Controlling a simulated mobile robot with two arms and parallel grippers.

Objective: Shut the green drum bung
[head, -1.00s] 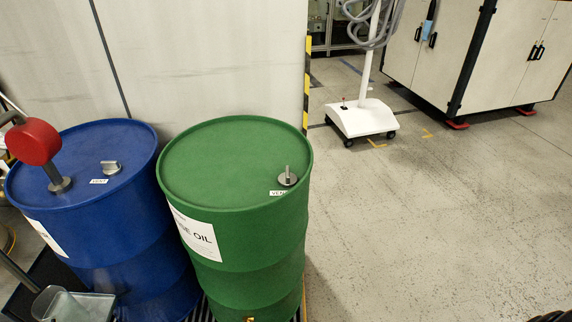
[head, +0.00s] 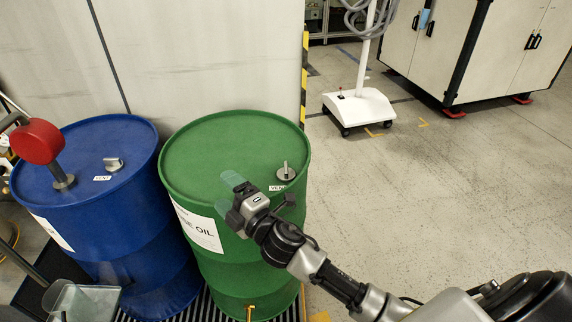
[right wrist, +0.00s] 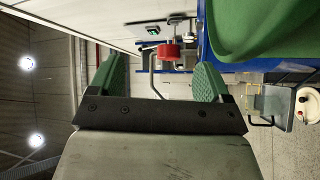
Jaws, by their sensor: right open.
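The green drum (head: 225,145) stands upright, with a small grey metal bung (head: 285,173) near the right edge of its lid. The bung's flat handle stands up from the lid, and a white label lies in front of it. My right gripper (head: 231,194) is open and empty, over the front of the drum, left of the bung and apart from it. In the right wrist view its green fingers (right wrist: 158,80) are spread with nothing between them. The drum's green side (right wrist: 275,25) shows there at upper right; the bung is not visible there. My left gripper is not in view.
A blue drum (head: 90,225) stands close on the left, with a grey bung (head: 113,164) and a red round pump part (head: 37,141). A clear container (head: 85,302) is at lower left. A wall panel stands behind the drums. The floor (head: 430,190) to the right is open.

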